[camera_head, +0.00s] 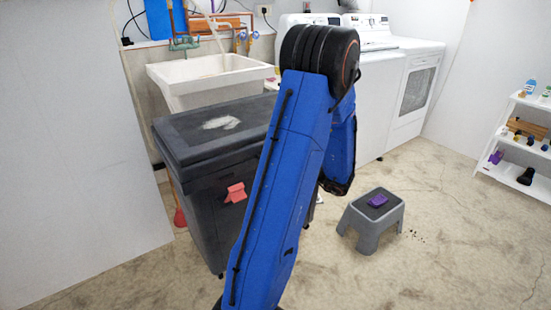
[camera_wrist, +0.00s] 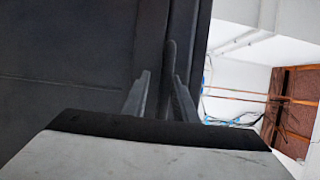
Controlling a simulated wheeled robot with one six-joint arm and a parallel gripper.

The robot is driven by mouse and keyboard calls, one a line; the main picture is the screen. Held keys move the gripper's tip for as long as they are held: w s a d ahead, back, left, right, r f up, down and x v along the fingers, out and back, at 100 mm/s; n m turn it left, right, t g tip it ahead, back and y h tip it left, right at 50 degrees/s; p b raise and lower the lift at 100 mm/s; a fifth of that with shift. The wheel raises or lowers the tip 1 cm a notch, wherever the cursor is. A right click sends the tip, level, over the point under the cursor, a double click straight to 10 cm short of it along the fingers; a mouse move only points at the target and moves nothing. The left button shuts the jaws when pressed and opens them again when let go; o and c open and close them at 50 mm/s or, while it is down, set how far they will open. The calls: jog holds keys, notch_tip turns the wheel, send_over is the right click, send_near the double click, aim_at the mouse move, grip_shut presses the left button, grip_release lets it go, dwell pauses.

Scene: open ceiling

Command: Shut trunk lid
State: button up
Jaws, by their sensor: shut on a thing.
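The trunk is a dark grey bin (camera_head: 210,215) standing left of centre in the head view. Its dark lid (camera_head: 185,147), with a pale smudge on top, lies across the bin's top and looks down or nearly so. My arm hides its right part. In the wrist view the trunk's dark surface (camera_wrist: 70,50) fills the left. My gripper (camera_wrist: 162,95) is at the trunk's edge there, its two fingers closed on a thin dark upright part that looks like the lid's rim. In the head view my gripper is hidden behind my blue arm.
A sink (camera_head: 205,80) stands behind the trunk, and white machines (camera_head: 410,90) stand at the back right. A grey step stool (camera_head: 370,220) with a purple cloth (camera_head: 377,201) stands right of my arm. A shelf (camera_head: 515,150) is at the far right. The floor between is mostly clear.

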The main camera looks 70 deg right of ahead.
jog(key=s+a, duration=0.2)
jog(key=s, duration=1.5)
jog(key=shift+a+f, duration=0.3)
jog(key=shift+a, duration=0.05)
jog(key=shift+w, duration=0.1)
